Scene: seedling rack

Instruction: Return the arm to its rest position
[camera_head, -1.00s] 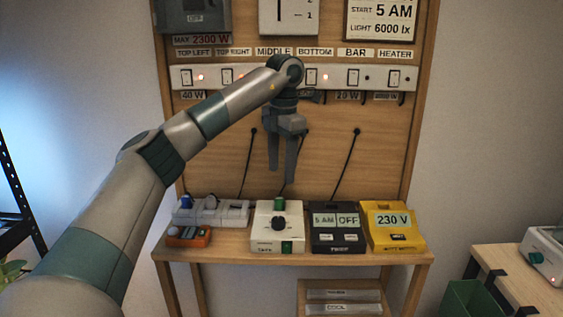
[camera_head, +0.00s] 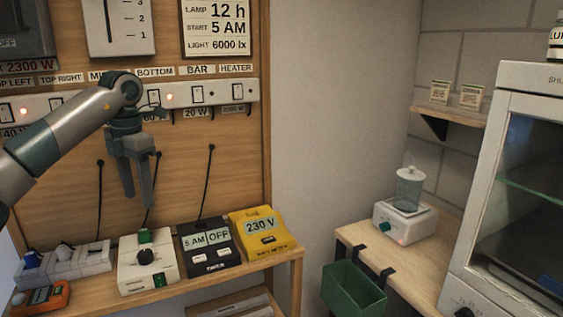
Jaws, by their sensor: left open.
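My left arm comes in from the left edge. Its gripper (camera_head: 138,200) points down in front of the wooden board (camera_head: 185,150), with its two fingers apart and nothing between them. It hangs above the white box with the black knob (camera_head: 147,262) and clear of the shelf. My right gripper does not show.
A switch strip (camera_head: 180,97) runs across the board. A black timer box (camera_head: 209,247) and a yellow meter (camera_head: 262,229) stand on the wooden shelf. A green bin (camera_head: 353,292) hangs from the right-hand table, with a white device (camera_head: 404,222) and a glass-fronted cabinet (camera_head: 462,200).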

